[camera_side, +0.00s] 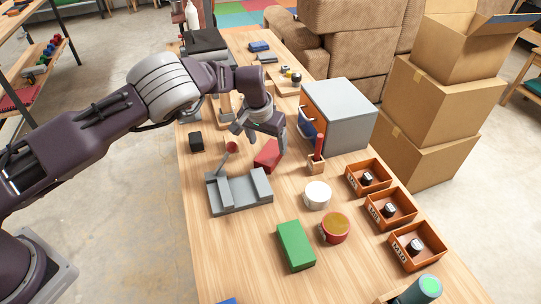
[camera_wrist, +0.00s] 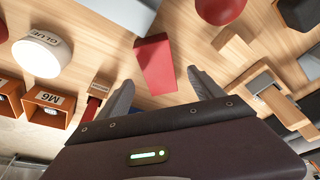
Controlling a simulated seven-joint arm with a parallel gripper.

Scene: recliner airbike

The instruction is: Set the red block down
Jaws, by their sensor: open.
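The red block (camera_side: 267,154) lies on the wooden table, just behind the grey fixture in the side view. In the wrist view the red block (camera_wrist: 154,63) shows on bare wood beyond and between my fingertips. My gripper (camera_side: 262,138) is above the block, its fingers spread apart. The wrist view shows my gripper (camera_wrist: 163,88) open, with nothing held between its fingers. Whether a finger touches the block is not clear.
The grey fixture (camera_side: 225,198) stands close in front. A white cup (camera_side: 317,195), red cup (camera_side: 335,228) and green block (camera_side: 296,246) stand nearer. Orange bins (camera_side: 390,210) line the right edge. A grey cabinet (camera_side: 345,115) stands right of my gripper.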

